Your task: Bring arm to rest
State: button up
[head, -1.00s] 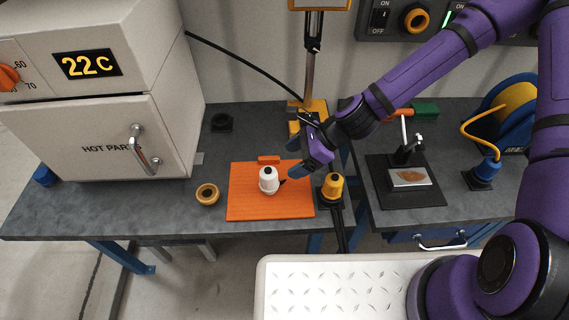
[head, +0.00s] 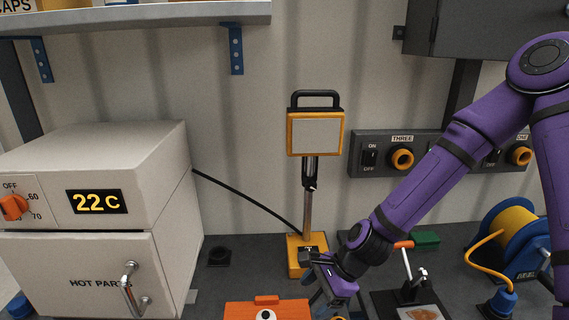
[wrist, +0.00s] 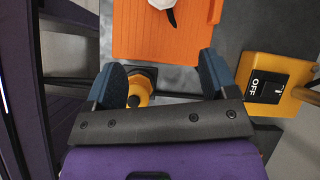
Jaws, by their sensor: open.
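My arm is purple and reaches in from the right in the head view. My gripper (head: 322,292) hangs above the bench near the foot of the yellow work lamp (head: 315,135). In the wrist view my gripper (wrist: 163,80) shows two blue fingers spread apart with nothing held between them. A yellow coupler (wrist: 140,90) on a dark base lies below, beside the left finger. An orange mat (wrist: 150,35) lies beyond the fingertips with a white coupler (wrist: 165,8) on it, cut by the frame edge. The white coupler's top (head: 266,315) also shows at the head view's lower edge.
A hot parts oven (head: 90,255) reading 22 C stands at left. A shelf (head: 140,17) hangs above it. Switch panels (head: 385,155) are on the wall. A cable reel (head: 515,235), a black stand (head: 410,290) and a green block (head: 426,240) are at right.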

jog(key=s+d+r+n+t+h, duration=0.1)
jog(key=d+r+n+t+h, duration=0.2)
jog(key=d+r, duration=0.5)
jog(key=d+r+n+h, duration=0.3)
jog(key=d+r+n, duration=0.3)
jog(key=r, duration=0.5)
jog(key=s+d+r+n+t, duration=0.1)
jog(key=s+d+r+n, duration=0.1)
jog(key=s+d+r, duration=0.2)
jog(key=s+d+r+n+t+h, duration=0.1)
jog(key=s+d+r, duration=0.3)
jog(key=s+r, duration=0.6)
jog(key=shift+d+r+n+t, duration=0.4)
jog(key=shift+r+n, duration=0.3)
